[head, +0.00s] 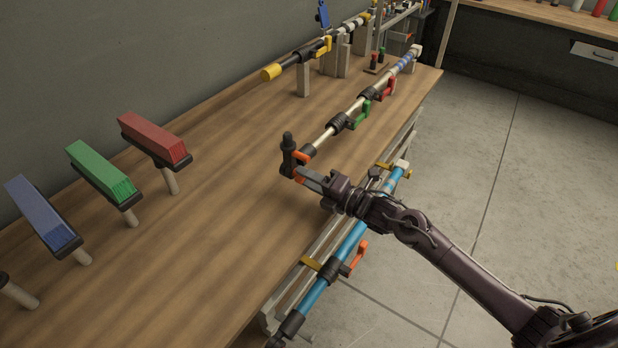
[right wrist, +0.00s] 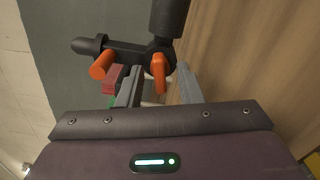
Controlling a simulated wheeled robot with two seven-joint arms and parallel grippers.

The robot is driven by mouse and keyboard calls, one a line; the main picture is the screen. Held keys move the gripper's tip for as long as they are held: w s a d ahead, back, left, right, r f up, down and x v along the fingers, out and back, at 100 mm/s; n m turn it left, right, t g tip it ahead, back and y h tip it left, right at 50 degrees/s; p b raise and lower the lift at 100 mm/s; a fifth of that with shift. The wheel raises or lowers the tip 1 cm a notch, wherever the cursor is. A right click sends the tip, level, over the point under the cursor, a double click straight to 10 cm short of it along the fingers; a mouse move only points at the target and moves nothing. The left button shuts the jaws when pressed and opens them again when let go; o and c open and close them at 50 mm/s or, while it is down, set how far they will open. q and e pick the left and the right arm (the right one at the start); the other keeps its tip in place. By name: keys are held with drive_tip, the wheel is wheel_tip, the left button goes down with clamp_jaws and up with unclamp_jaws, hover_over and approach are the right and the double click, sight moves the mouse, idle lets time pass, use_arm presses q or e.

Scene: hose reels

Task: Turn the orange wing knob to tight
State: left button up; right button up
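The orange wing knob (right wrist: 159,74) sits on a black fitting (right wrist: 128,52) with a dark upright post. In the right wrist view it stands between my two finger pads, with a visible gap on each side. My right gripper (right wrist: 160,84) is open around the knob. In the head view my right gripper (head: 311,180) reaches in from the right to the black post (head: 289,155) at the table edge. There the knob (head: 301,172) is small and partly hidden by the fingers. A second orange piece (head: 304,154) is beside the post. My left gripper is not in view.
A pale pole with a green lever (head: 361,116) runs back along the wooden table (head: 225,215). A blue pole (head: 319,288) with an orange lever (head: 357,258) lies along the front side below. Blue, green and red blocks (head: 152,138) stand on posts at left. The table middle is clear.

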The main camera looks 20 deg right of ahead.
clamp_jaws()
drive_tip(key=shift+m, duration=0.5)
drive_tip(key=m, duration=0.3)
drive_tip(key=shift+m, duration=0.4)
drive_tip(key=m+p, duration=0.1)
drive_tip(key=m, duration=0.3)
drive_tip(key=shift+m, duration=0.3)
drive_tip(key=m+p, duration=0.2)
drive_tip(key=m, duration=0.4)
drive_tip(key=shift+r, duration=0.1)
drive_tip(key=m+p, duration=0.2)
drive_tip(key=m, duration=0.3)
drive_tip(key=shift+m, duration=0.4)
